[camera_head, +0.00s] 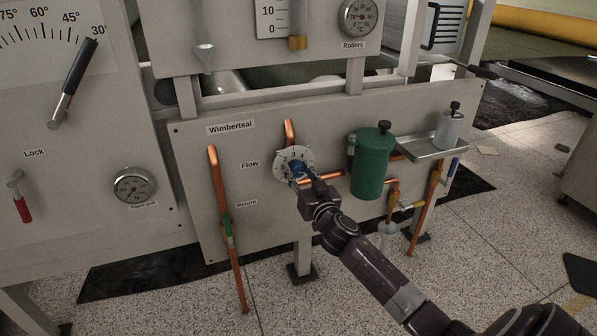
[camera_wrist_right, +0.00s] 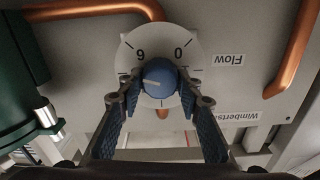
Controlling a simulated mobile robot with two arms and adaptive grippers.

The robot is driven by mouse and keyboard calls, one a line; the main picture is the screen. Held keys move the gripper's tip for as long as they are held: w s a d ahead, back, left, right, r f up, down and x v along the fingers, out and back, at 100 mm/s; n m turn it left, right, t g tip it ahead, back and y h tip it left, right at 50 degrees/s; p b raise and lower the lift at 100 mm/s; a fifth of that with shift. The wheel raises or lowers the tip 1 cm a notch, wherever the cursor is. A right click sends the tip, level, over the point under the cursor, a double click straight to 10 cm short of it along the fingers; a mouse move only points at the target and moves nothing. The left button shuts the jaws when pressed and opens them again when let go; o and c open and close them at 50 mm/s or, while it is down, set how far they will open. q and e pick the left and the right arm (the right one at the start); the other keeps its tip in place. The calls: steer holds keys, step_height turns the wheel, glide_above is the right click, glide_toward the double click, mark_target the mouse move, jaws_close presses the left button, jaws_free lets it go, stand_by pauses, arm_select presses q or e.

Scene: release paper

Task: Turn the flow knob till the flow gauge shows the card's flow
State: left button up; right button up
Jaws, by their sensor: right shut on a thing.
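The blue flow knob (camera_head: 296,167) sits at the centre of a round white dial plate (camera_head: 283,160), beside the label "Flow" on the grey panel. In the right wrist view the knob (camera_wrist_right: 159,78) shows a pale pointer line, and the numbers on the dial (camera_wrist_right: 158,39) appear upside down. My right gripper (camera_head: 303,175) is at the knob; in the wrist view its two blue-padded fingers (camera_wrist_right: 158,93) are shut on the knob from both sides. I cannot tell which gauge shows flow, and I cannot make out a card. My left gripper is out of view.
Copper pipes (camera_head: 225,230) run along the panel near the dial. A green canister (camera_head: 372,163) stands close to the right of my gripper, with a metal tray (camera_head: 420,148) beyond it. A Rollers gauge (camera_head: 361,16) is above, and another round gauge (camera_head: 134,185) is at left.

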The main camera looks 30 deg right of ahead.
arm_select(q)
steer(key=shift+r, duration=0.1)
arm_select(e)
steer(key=n+p, duration=0.2)
steer(key=n, duration=0.3)
steer(key=shift+a, duration=0.1)
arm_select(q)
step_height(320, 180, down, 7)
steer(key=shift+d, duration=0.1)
arm_select(e)
steer(key=o, duration=1.2)
steer(key=shift+c, duration=0.2)
steer(key=v, duration=1.2)
